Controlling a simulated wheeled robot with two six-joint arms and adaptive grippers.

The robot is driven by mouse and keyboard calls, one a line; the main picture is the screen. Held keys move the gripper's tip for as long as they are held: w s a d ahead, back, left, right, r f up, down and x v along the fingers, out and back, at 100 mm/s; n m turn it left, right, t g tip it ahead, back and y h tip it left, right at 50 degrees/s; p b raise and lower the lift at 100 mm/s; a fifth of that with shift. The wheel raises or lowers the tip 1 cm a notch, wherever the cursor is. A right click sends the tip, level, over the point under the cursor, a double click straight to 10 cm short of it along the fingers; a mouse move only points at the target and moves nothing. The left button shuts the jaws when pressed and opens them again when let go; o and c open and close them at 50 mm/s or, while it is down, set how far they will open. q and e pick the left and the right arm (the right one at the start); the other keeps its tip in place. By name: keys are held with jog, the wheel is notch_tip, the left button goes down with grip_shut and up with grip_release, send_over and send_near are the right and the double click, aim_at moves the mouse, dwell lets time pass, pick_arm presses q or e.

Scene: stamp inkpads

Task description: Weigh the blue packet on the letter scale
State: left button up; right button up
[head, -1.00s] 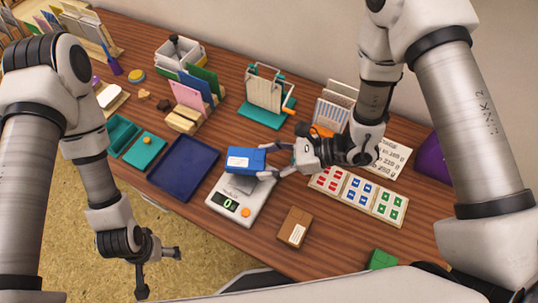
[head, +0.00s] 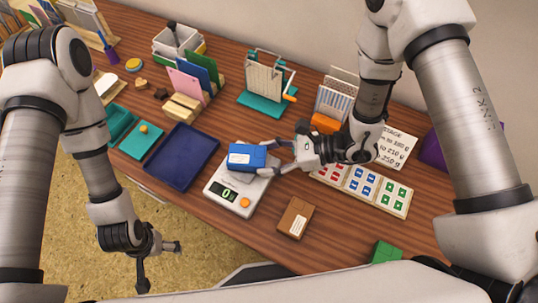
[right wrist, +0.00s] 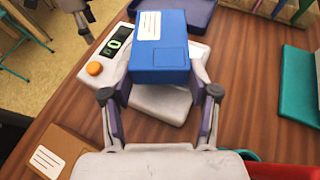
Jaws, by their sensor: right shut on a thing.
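The blue packet (head: 246,156) has a white label and is held in my right gripper (head: 270,158), just above or at the plate of the letter scale (head: 230,199). Whether it touches the plate cannot be told. The scale is white with an orange button and a green display that reads 0. In the right wrist view the blue packet (right wrist: 160,48) sits between the two fingers, over the scale plate (right wrist: 160,103). My left gripper (head: 158,262) hangs over the floor off the table's front edge, away from the packet; its jaw opening is unclear.
A brown packet (head: 295,217) lies right of the scale. A dark blue tray (head: 182,157) is at its left. Stamp sheets (head: 362,187) lie to the right under my right arm. A teal stand (head: 266,98) stands behind. A green block (head: 385,252) is near the front edge.

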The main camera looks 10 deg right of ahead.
jog(key=shift+f, duration=0.3)
jog(key=o, duration=1.2)
jog(key=shift+o, duration=0.2)
jog(key=v, duration=1.2)
